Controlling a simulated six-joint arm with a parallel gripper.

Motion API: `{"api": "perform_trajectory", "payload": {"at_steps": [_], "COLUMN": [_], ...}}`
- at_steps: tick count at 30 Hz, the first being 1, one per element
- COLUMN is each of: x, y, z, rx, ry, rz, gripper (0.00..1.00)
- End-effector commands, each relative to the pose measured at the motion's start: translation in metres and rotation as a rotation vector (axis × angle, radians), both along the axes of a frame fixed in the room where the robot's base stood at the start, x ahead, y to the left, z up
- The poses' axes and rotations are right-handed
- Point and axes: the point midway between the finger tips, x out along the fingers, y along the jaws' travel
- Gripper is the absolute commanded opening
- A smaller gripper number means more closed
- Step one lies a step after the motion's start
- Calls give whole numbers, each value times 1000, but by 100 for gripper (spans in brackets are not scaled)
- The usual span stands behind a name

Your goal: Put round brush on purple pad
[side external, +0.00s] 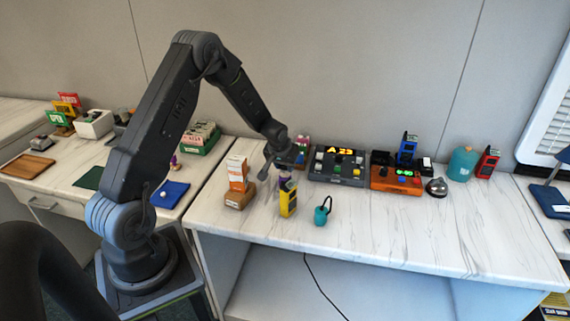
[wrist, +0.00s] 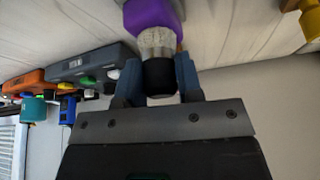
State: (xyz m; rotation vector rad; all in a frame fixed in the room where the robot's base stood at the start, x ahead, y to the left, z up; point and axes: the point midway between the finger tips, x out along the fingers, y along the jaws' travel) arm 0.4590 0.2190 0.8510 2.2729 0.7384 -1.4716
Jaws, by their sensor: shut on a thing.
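My gripper (side external: 275,163) is above the near-middle part of the white table, just behind a yellow device. In the wrist view my gripper (wrist: 157,82) is shut on the black end of the round brush (wrist: 160,75). Pale bristles (wrist: 157,42) show beyond the black end, and a purple block-like part (wrist: 153,13) shows past them; I cannot tell whether it belongs to the brush. A small purple patch (side external: 284,174) shows below my gripper in the side view, partly hidden by the yellow device. I cannot clearly make out a flat purple pad.
The yellow device (side external: 288,199) stands close in front of my gripper, with an orange-and-white box on a wooden block (side external: 238,185) to its left and a teal object (side external: 322,212) to its right. Consoles (side external: 338,166) stand behind. The front right of the table is clear.

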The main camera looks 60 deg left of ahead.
Motion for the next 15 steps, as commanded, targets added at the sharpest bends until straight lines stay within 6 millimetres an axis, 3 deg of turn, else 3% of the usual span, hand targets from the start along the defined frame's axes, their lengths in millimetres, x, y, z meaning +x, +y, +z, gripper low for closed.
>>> {"api": "perform_trajectory", "payload": {"at_steps": [1,2,3,9,15], "x": [0,0,0,0,0], "y": [0,0,0,0,0], "z": [-2,-1,-1,-1,-1], "rx": [0,1,0,0,0], "ry": [0,-1,0,0,0], "rz": [0,0,0,0,0], "gripper": [10,36,40,59,59]}}
